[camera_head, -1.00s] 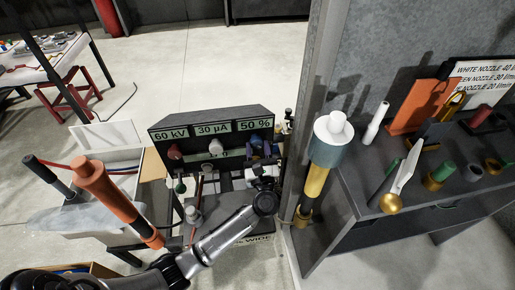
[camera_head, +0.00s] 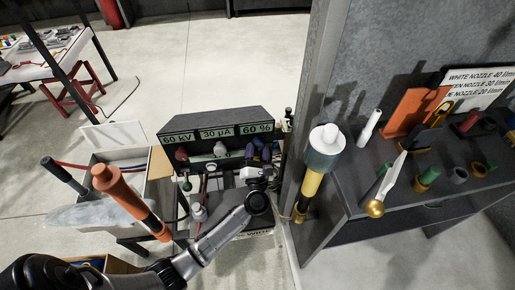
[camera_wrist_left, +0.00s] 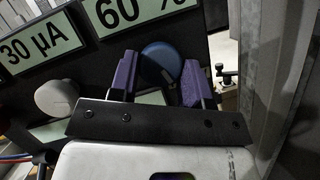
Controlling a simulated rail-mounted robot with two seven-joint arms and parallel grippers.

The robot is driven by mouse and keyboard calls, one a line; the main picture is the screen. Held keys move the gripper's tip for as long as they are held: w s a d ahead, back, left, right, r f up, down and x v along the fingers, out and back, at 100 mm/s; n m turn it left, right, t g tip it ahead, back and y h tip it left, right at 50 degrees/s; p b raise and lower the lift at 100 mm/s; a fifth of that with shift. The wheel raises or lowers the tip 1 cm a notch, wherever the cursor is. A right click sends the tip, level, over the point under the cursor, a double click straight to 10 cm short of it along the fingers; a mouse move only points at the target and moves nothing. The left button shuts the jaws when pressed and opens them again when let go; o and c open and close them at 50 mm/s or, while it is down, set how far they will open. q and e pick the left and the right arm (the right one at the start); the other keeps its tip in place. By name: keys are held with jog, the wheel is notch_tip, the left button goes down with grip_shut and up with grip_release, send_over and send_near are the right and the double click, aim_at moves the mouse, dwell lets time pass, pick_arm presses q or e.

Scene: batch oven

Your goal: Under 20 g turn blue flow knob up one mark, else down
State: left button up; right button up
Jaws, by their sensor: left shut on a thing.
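The control box (camera_head: 215,120) stands in the middle of the head view. Its green displays read 60 kV, 30 µA and 60 %. The blue knob (camera_wrist_left: 162,62) is under the 60 % display (camera_wrist_left: 140,8). My left gripper (camera_wrist_left: 158,75) has its purple fingers on either side of the knob and is shut on it. In the head view, the left gripper (camera_head: 262,150) largely hides the knob. A lower green display is partly hidden behind the white knob (camera_head: 220,149), and I cannot read its full value. My right gripper is not in view.
A red knob (camera_head: 181,154) sits left of the white knob. A grey post stands close to the right of the box. An orange-handled tool (camera_head: 120,190) and a grey bin are at left. A dark bench (camera_head: 400,215) with nozzles is at right.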

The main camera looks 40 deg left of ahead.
pick_arm(q)
jog(key=o, duration=0.9)
jog(key=shift+s+d, duration=0.1)
jog(key=v, duration=1.3)
jog(key=shift+s+d+f, duration=0.15)
jog(key=shift+s, duration=0.15)
